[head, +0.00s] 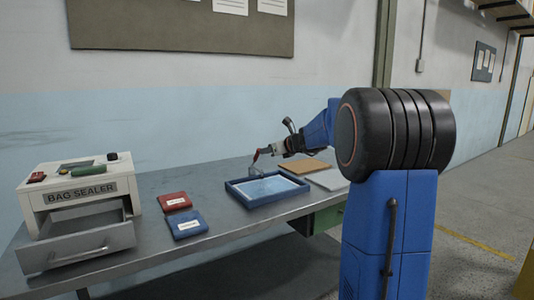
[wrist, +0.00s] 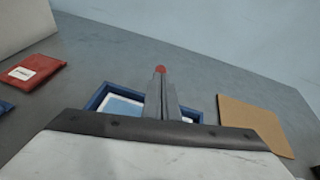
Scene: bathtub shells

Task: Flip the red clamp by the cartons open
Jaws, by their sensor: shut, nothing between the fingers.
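The red clamp (head: 255,157) shows small in the head view, behind the blue tray and left of my gripper. Its red end (wrist: 160,69) also shows in the wrist view, just past my fingertips. My gripper (head: 268,151) reaches in from the right above the table; in the wrist view its two fingers (wrist: 161,88) lie together, shut and empty. I cannot tell whether they touch the red end. The clamp's lower part is too small to make out in the head view and hidden behind the fingers in the wrist view. A flat brown carton (head: 305,167) lies right of the tray.
The blue tray (head: 240,200) lies on the grey table (head: 150,186). A pale flat piece (head: 330,180) lies beside the brown carton. Red (head: 174,201) and blue (head: 187,224) packets lie left of the tray. The bag sealer (head: 80,190) stands far left, its drawer out.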

